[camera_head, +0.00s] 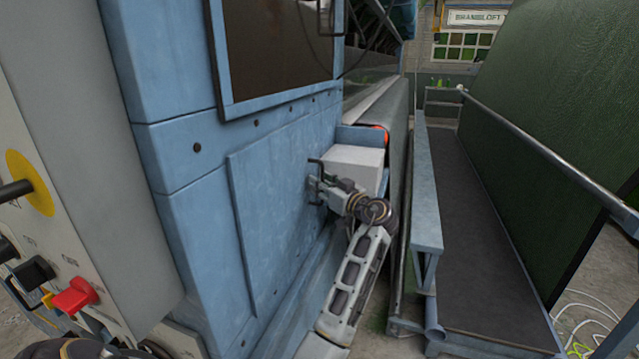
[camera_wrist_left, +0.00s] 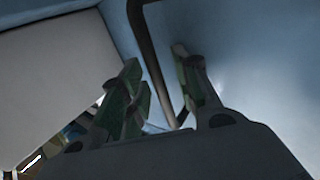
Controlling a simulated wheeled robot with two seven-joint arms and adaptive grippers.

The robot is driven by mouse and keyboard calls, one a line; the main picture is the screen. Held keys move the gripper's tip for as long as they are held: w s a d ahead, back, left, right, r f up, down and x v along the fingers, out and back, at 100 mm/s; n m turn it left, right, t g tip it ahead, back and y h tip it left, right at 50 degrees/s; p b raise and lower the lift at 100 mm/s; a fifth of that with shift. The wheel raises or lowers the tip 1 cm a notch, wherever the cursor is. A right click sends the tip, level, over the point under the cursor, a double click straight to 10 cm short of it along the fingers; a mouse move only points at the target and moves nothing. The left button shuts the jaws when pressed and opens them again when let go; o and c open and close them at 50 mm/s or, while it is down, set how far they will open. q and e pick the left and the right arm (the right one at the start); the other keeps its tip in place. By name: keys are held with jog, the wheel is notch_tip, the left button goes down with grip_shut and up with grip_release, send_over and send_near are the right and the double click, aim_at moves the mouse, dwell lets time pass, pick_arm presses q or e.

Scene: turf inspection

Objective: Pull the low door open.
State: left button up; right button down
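The low door (camera_head: 270,200) is a flat blue panel on the lower side of the blue machine. It looks flush with the machine, with no visible gap. Its handle (camera_head: 318,162) is a thin dark bar near the door's far edge. My left gripper (camera_head: 314,187) is at this handle. In the left wrist view the handle (camera_wrist_left: 155,62) passes between the two fingers of my left gripper (camera_wrist_left: 160,92). The fingers stand apart with space on both sides of the bar. The gripper's own body hides the lower end of the bar. My right gripper is not in view.
A pale box (camera_head: 352,160) stands just beyond my left gripper. A grey control panel (camera_head: 90,180) with a red knob (camera_head: 75,296) is at the near left. A walkway (camera_head: 470,215) with a metal rail (camera_head: 540,145) runs along the right, close to my left arm.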

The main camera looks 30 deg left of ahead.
pick_arm(q)
jog(key=shift+c, duration=0.9)
grip_shut()
jog(key=shift+d, duration=0.15)
